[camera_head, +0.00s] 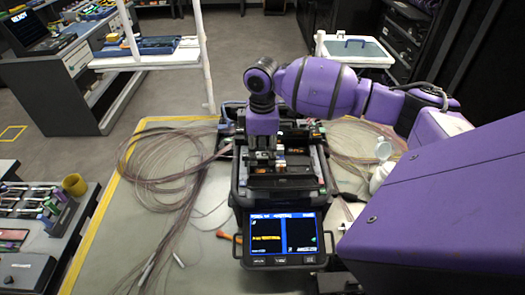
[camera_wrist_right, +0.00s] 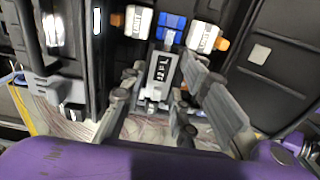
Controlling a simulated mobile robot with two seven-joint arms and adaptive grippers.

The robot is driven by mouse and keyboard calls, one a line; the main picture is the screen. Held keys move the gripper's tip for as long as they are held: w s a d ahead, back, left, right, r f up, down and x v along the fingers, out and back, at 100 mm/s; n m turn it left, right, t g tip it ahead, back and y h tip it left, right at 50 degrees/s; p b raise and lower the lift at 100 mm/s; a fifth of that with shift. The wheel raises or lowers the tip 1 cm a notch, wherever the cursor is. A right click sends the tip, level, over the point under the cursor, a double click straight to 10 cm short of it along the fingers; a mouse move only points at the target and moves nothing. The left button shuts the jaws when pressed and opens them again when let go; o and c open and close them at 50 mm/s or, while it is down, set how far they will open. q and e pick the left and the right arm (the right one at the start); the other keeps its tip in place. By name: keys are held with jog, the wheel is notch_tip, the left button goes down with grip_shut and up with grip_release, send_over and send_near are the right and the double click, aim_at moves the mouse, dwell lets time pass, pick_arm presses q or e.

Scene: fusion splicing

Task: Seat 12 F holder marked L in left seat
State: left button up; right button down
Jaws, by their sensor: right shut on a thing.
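My right gripper (camera_head: 262,158) reaches down from above onto the black fusion splicer (camera_head: 240,180), over its upper left part. In the right wrist view, the right gripper (camera_wrist_right: 160,95) is shut on a small grey fibre holder (camera_wrist_right: 162,72) with a dark label and white marks. The marks are too small to read. The holder sits close to the splicer's inner parts, near a blue block (camera_wrist_right: 171,24) and white blocks. I cannot tell whether it touches the seat. The left seat is mostly hidden by the gripper. My left gripper is not in view.
The splicer's lit screen (camera_head: 283,238) faces the front. Coiled fibres (camera_head: 160,165) lie on the worktable left of it, more to its right. A white bottle (camera_head: 381,172) stands at the right. A side bench with a yellow cup (camera_head: 74,184) is at the left.

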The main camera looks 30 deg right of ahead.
aim_at(262, 155)
jog(key=shift+f, duration=0.2)
dwell(0.7)
jog(key=c, duration=1.3)
grip_release()
notch_tip(262, 155, up, 12)
